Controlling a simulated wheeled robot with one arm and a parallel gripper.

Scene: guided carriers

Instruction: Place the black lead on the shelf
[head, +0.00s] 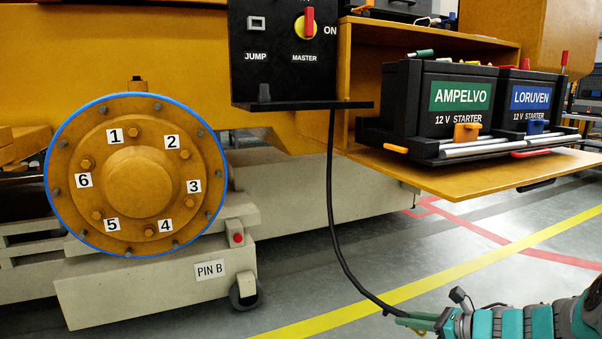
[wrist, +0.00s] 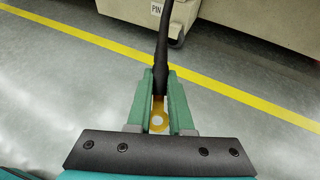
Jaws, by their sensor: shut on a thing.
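The black lead (head: 343,235) hangs down from the black ledge (head: 275,106) under the switch panel and curves right to my gripper (head: 413,319), low above the floor. My gripper is shut on the lead's end. In the wrist view the lead (wrist: 162,45) runs away from between the green fingers of my gripper (wrist: 159,90), and a brass-coloured ring (wrist: 158,121) shows between them. The ochre shelf (head: 455,178) is above and right of my gripper, bearing two starter batteries on a black tray. The lead's upper fixing is hidden.
The switch panel (head: 283,55) and ochre wheel hub (head: 137,180) are at left. A caster (head: 246,293) stands below. The floor around my gripper is clear, with a yellow line (head: 440,278).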

